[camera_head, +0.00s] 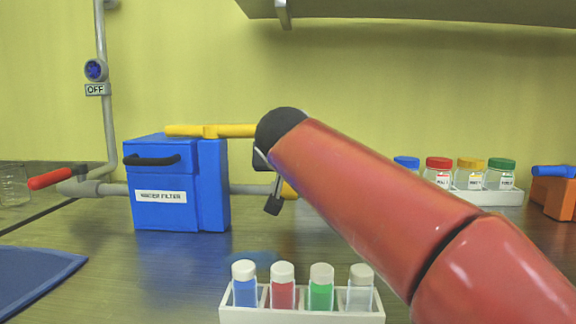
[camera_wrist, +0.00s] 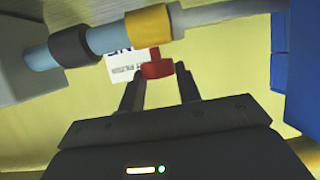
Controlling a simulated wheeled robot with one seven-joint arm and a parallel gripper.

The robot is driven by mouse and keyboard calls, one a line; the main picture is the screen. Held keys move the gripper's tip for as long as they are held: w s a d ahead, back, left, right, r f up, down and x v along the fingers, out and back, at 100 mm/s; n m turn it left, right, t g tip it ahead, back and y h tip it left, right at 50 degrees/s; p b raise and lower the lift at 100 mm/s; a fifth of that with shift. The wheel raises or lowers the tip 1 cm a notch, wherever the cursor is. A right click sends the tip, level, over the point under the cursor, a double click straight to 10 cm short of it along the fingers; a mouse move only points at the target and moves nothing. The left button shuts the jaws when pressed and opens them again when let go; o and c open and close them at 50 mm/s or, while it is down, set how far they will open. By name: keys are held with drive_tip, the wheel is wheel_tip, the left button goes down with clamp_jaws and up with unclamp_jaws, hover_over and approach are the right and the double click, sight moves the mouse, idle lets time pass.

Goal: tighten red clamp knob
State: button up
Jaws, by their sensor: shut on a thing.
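The red clamp knob (camera_wrist: 155,68) sits just below the pipe's yellow band (camera_wrist: 149,24) in the wrist view. My gripper (camera_wrist: 158,75) has its two dark fingers on either side of the knob and is shut on it. In the head view only a dark finger part of my gripper (camera_head: 273,205) shows, beside the pipe right of the blue box. My red arm hides the knob and most of the pipe there.
A rack (camera_head: 300,317) of capped vials stands in front. Several jars with coloured lids (camera_head: 438,163) stand behind my arm. A red-handled valve (camera_head: 50,178) is far left.

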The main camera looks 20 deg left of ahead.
drive_tip(key=shift+f, duration=0.1)
drive_tip(key=o, duration=1)
drive_tip(key=shift+s, duration=0.1)
drive_tip(key=b+v, duration=0.1)
drive_tip(key=v, duration=0.6)
drive_tip(key=shift+s+r, duration=0.25)
drive_tip(key=shift+s, duration=0.05)
drive_tip(key=shift+d, duration=0.1)
drive_tip(key=shift+c, duration=0.2)
